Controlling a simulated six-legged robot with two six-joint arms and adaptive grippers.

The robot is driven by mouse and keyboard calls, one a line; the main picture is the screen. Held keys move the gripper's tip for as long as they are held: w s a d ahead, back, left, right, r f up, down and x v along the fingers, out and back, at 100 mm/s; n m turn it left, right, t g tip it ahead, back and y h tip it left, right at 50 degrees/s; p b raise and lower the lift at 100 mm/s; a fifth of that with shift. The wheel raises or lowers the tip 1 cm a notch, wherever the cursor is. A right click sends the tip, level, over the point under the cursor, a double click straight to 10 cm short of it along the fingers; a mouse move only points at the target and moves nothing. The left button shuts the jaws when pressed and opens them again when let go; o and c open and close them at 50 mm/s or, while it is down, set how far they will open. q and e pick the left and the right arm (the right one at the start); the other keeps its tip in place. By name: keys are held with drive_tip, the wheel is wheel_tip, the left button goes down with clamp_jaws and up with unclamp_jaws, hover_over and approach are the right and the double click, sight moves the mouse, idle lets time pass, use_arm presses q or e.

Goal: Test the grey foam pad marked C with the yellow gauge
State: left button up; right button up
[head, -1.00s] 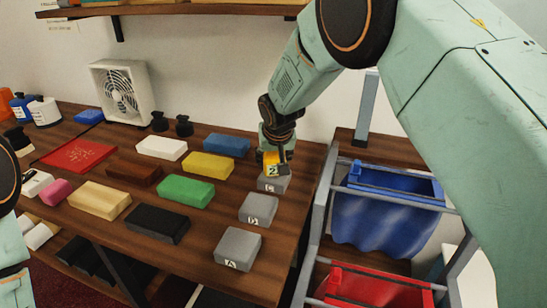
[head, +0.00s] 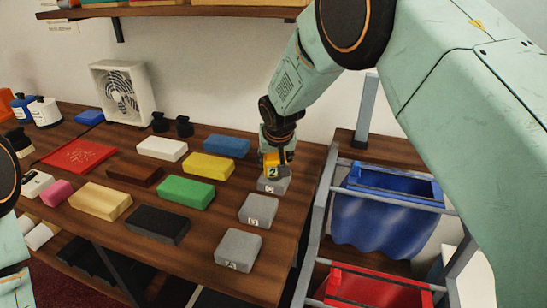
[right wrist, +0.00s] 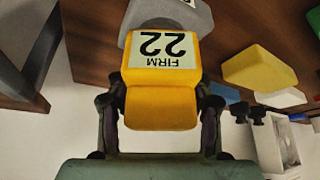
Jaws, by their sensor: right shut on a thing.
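My right gripper (head: 276,156) is shut on the yellow gauge (head: 271,165), with one finger on each side of it in the right wrist view (right wrist: 160,115). The gauge's display reads FIRM 22, upside down in that view. The gauge stands upright on the farthest of three grey foam pads (head: 272,185) and appears to touch its top. That pad's white label is too small to read for certain. It also shows behind the gauge in the right wrist view (right wrist: 190,14). My left gripper is out of view.
The middle grey pad (head: 258,208) and the nearest grey pad, marked A (head: 238,248), lie along the table's right edge. Green (head: 186,190), yellow (head: 209,165) and blue (head: 227,145) blocks lie to the left. A rack with a blue bin (head: 388,220) and a red bin (head: 370,290) stands right.

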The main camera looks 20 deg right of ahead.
drive_tip(key=shift+r+p, duration=2.6)
drive_tip(key=shift+r, duration=0.9)
drive_tip(key=shift+w+f, duration=0.15)
